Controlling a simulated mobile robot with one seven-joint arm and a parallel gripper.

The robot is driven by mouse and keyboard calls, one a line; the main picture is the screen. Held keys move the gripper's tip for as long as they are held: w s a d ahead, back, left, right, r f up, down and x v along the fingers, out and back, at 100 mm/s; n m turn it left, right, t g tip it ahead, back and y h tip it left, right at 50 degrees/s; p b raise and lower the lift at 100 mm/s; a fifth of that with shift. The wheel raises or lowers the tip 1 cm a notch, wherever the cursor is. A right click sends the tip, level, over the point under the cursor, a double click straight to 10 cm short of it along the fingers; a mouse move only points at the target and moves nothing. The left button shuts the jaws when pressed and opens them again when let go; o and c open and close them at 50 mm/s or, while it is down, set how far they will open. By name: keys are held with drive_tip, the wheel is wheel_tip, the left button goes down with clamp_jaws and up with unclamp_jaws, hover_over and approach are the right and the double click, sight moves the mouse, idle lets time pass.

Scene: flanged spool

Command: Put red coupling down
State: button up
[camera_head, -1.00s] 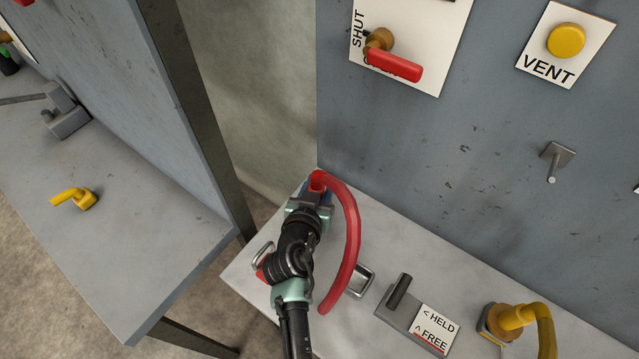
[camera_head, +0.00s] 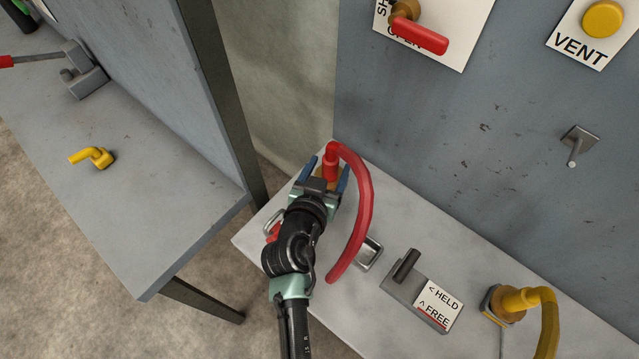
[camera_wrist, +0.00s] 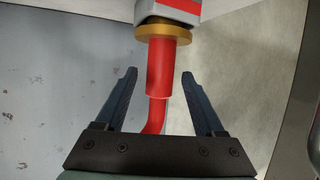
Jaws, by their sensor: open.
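The red coupling (camera_wrist: 168,68) stands between the spread fingers of my gripper (camera_wrist: 160,85) in the wrist view, with a gap on each side. A brass collar (camera_wrist: 165,31) sits at its far end, against a grey and red part. In the head view the red coupling (camera_head: 331,163) is at the back left of the right bench, with the red hose (camera_head: 362,210) curving from it to the right and forward. My gripper (camera_head: 330,172) is open around the coupling there. My wrist hides part of what lies below it.
A lever plate marked HELD and FREE (camera_head: 422,291) and a yellow hose fitting (camera_head: 515,300) are on the right bench (camera_head: 265,240). A metal bracket (camera_head: 369,254) stands near the red hose. The panel (camera_head: 440,130) rises behind. The left bench (camera_head: 150,215) holds a yellow fitting (camera_head: 97,157).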

drive_tip(key=v, duration=0.7)
drive_tip(key=w+d+r+t, duration=0.1)
drive_tip(key=w+r+t, duration=0.2)
drive_tip(key=r, duration=1.2)
drive_tip(key=w+r+t, duration=0.4)
drive_tip(key=r, duration=1.2)
drive_tip(key=s+r+n+t+y+p, duration=0.1)
drive_tip(key=s+r+t, duration=0.2)
drive_tip(key=r, duration=1.2)
drive_tip(key=s+d+r+n+t+y+p, duration=0.1)
drive_tip(key=s+r+t, duration=0.3)
drive_tip(key=s+r, duration=0.6)
drive_tip(key=shift+r+n+y+p, duration=0.3)
drive_tip(key=shift+r+y, duration=0.2)
drive_tip(key=shift+r, duration=2)
